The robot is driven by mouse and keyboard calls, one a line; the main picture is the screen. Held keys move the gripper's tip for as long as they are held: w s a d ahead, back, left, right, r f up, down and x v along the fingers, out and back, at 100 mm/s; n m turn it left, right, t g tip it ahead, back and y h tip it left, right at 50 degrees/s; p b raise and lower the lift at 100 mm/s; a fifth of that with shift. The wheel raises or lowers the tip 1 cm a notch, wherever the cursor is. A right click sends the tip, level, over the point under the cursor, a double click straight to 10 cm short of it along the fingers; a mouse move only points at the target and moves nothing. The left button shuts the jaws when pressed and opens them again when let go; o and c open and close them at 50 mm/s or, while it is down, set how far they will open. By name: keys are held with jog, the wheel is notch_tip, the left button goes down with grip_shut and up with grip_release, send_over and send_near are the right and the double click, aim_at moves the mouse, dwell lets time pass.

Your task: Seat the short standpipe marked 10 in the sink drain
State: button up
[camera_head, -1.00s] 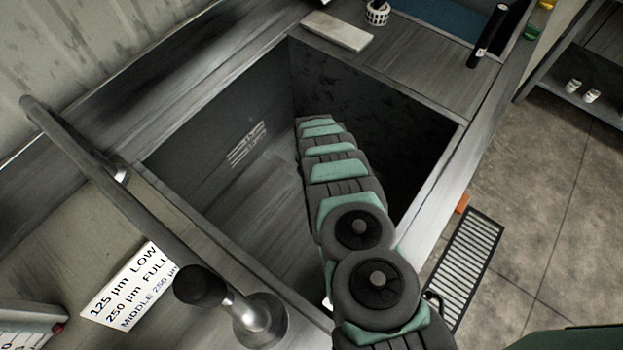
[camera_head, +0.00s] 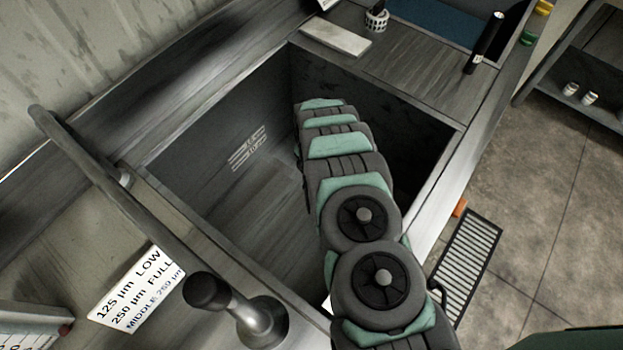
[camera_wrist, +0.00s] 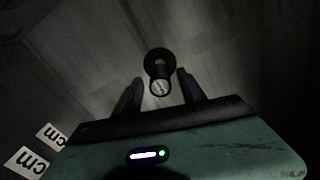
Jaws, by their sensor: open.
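In the wrist view, a short dark standpipe (camera_wrist: 159,74) shows between my fingers, its pale round top end facing the camera with a dark mark I cannot read. A dark round ring (camera_wrist: 157,56), apparently the drain, shows at its far end; I cannot tell how deep the pipe sits in it. My gripper (camera_wrist: 159,77) is open, one finger on each side of the pipe, with gaps visible. In the head view, my arm reaches down into the sink (camera_head: 215,200) and hides the gripper, pipe and drain.
Sink walls surround my arm.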

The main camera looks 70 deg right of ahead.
notch_tip(320, 180, up, 6)
jog(key=shift+f+p, duration=0.25)
jog(key=shift+p, duration=0.25)
jog(key=shift+r, duration=0.55)
